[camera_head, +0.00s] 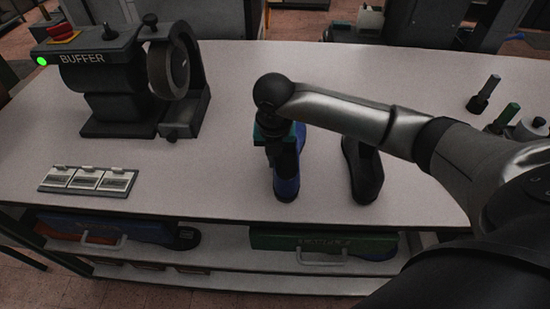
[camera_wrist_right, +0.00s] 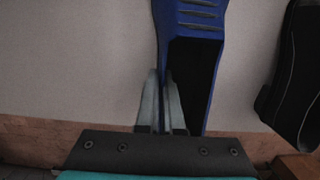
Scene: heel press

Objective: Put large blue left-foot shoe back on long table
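A blue shoe (camera_head: 287,185) with a dark opening stands on the long white table (camera_head: 225,170), near its front edge. My right gripper (camera_head: 277,150) points down at it, and its wrist hides part of the shoe. In the right wrist view the blue shoe (camera_wrist_right: 200,60) lies at the centre. The fingers of my right gripper (camera_wrist_right: 162,105) are close together, one on each side of the thin blue wall beside the opening, and look shut on it. The shoe appears to rest on the table. My left gripper is not in view.
A black shoe (camera_head: 363,170) stands right of the blue one. A buffer machine (camera_head: 105,80) and a panel of switches (camera_head: 88,180) are at left. Dark pegs (camera_head: 484,93) stand at right. Blue (camera_head: 140,230) and green (camera_head: 330,243) cases lie on the shelf below.

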